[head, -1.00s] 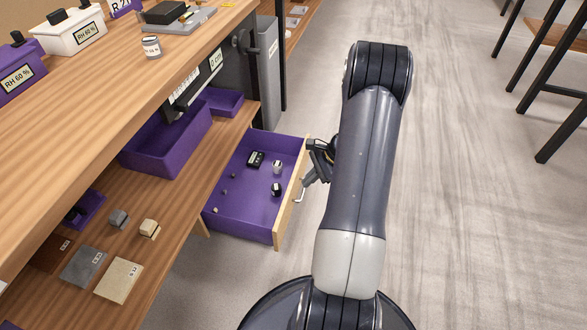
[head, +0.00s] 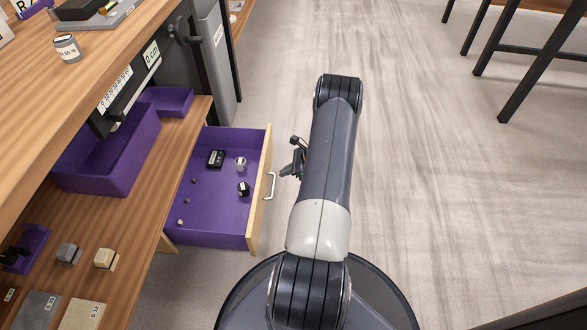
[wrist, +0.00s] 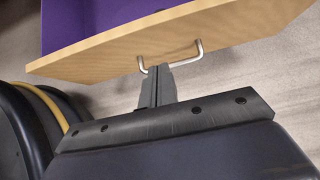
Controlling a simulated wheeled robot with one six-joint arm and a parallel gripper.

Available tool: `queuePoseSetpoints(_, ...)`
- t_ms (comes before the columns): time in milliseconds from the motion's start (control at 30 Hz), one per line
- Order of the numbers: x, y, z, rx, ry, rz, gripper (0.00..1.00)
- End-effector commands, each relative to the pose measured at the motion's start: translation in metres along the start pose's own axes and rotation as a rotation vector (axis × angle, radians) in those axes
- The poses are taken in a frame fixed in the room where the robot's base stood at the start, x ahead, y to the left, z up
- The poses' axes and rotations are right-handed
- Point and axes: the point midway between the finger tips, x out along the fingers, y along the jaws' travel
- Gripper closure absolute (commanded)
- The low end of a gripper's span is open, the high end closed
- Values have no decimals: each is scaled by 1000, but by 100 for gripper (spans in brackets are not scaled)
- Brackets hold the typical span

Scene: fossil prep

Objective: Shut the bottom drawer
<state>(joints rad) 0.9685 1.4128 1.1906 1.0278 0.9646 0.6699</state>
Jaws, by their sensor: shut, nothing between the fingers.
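The bottom drawer (head: 213,238) stands pulled out from under the wooden bench, with a purple inside and a light wood front. Its front (wrist: 190,35) and metal handle (wrist: 172,57) also show in the wrist view. The handle (head: 269,186) faces my arm in the head view. My gripper (head: 291,172) is just right of the drawer front, partly hidden by my arm. In the wrist view my gripper (wrist: 158,72) is shut and empty, with its tips at the handle; I cannot tell whether they touch it.
The drawer holds a black box (head: 216,158), two small jars (head: 241,164) and several small pieces. A purple bin (head: 105,155) stands on the lower shelf (head: 140,215). Open floor (head: 420,190) lies to the right, with black-legged stools (head: 520,65) beyond.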

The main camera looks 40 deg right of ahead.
Motion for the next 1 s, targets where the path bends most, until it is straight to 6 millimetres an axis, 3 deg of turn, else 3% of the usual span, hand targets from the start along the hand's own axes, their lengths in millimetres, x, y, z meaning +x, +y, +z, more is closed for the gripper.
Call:
queuePoseSetpoints(33, 15, 1, -2, -2, 0, 5, 100)
queuePoseSetpoints(133, 34, 1, -2, -2, 0, 4, 100)
queuePoseSetpoints(333, 50, 0, 21, -4, 0, 2, 100)
queuePoseSetpoints(1000, 56, 1, 29, -2, 0, 1, 100)
